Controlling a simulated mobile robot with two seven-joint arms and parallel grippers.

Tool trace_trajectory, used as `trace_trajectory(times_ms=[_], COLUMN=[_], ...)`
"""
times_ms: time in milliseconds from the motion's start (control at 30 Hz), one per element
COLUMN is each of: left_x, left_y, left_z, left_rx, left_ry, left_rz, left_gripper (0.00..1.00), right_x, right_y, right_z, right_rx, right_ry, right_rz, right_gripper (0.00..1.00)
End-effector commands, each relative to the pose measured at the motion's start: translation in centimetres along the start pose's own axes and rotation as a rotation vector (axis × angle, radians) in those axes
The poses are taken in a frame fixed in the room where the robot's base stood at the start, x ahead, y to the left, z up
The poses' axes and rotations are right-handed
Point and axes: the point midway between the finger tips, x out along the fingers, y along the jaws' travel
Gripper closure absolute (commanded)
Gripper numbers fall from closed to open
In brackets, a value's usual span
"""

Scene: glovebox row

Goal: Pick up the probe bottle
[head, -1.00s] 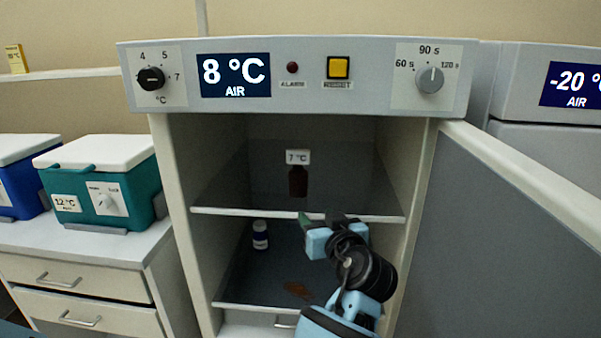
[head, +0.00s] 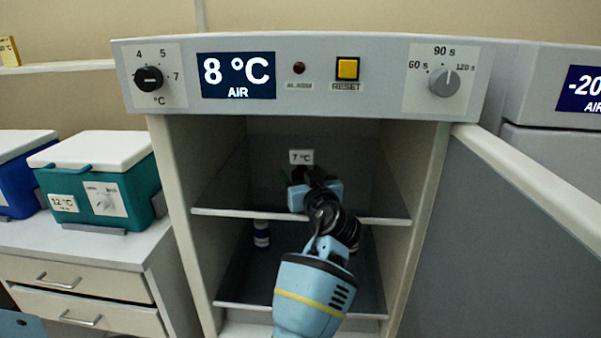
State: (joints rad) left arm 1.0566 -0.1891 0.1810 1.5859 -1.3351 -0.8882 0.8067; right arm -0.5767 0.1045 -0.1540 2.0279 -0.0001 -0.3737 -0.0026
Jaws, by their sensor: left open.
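The probe bottle (head: 298,174) is a small dark brown bottle on the upper shelf of the open cabinet, with a white "7 °C" tag (head: 301,157) showing above it. My left gripper (head: 304,179) is open at the bottle, in front of it in the picture. The gripper and wrist hide most of the bottle, so I cannot tell whether the fingers are around it or touch it. My right gripper is not in view.
The upper shelf edge (head: 235,212) runs under my wrist. The open door (head: 500,240) stands at the right. A teal cooler (head: 100,185) sits on the left counter.

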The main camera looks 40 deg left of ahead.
Motion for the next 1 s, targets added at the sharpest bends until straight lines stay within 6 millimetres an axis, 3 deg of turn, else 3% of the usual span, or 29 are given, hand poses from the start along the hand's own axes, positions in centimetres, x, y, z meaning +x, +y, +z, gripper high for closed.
trace_trajectory(times_ms=[333, 700, 1000], left_x=[0.73, 0.71, 0.74], left_y=[-0.03, -0.02, -0.05], left_z=[0.35, 0.41, 0.30], left_rx=[0.003, 0.004, 0.004], left_ry=[-0.005, -0.006, -0.005], left_rz=[-0.001, 0.000, 0.000], left_gripper=[0.34, 0.82, 0.82], right_x=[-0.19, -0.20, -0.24], right_y=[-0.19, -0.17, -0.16], right_z=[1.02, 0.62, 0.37], right_rx=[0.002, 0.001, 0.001], right_ry=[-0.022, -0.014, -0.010], right_rz=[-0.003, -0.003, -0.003], right_gripper=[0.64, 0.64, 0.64])
